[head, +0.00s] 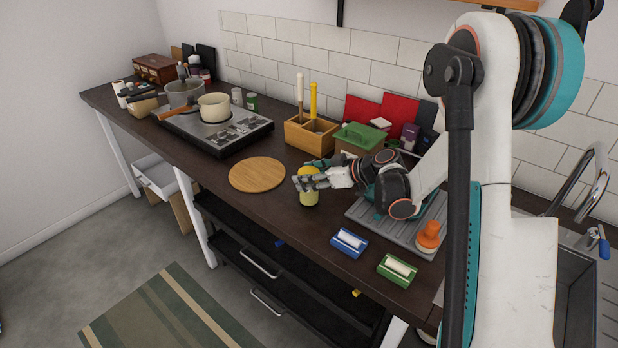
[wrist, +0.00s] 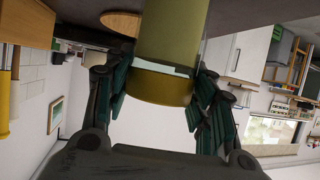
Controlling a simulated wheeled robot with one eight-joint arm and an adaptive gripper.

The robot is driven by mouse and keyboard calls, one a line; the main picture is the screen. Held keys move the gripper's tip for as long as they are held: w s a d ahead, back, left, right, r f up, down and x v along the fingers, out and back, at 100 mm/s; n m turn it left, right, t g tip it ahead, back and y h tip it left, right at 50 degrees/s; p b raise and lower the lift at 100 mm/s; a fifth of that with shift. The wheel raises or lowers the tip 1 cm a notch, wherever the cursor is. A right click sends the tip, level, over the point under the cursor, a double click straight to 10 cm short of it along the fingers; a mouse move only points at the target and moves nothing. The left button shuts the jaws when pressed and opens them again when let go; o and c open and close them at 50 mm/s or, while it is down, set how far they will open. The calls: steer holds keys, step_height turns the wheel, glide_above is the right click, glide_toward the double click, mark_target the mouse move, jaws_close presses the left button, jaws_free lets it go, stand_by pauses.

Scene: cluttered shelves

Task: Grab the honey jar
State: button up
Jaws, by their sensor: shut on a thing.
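The honey jar (head: 309,192) is a yellowish jar with a darker yellow lid. It stands on or just above the dark counter, right of the round wooden board; the head view does not settle which. My gripper (head: 311,180) reaches it from the right, with its fingers around the upper part of the jar. In the wrist view the jar (wrist: 170,40) is between the two fingers, its yellow lid (wrist: 160,88) toward the palm. My gripper (wrist: 155,88) is shut on the jar. The fingers hide part of its sides.
The round board (head: 257,175) lies left of the jar. A wooden utensil box (head: 310,134) and a green-lidded box (head: 360,138) stand behind. A grey drying mat (head: 365,212) is right. Blue (head: 349,242) and green (head: 397,269) holders sit near the front edge.

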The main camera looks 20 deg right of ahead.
step_height(320, 180, up, 19)
steer(key=p, duration=0.6)
steer(key=shift+r, duration=0.15)
stand_by(0.9)
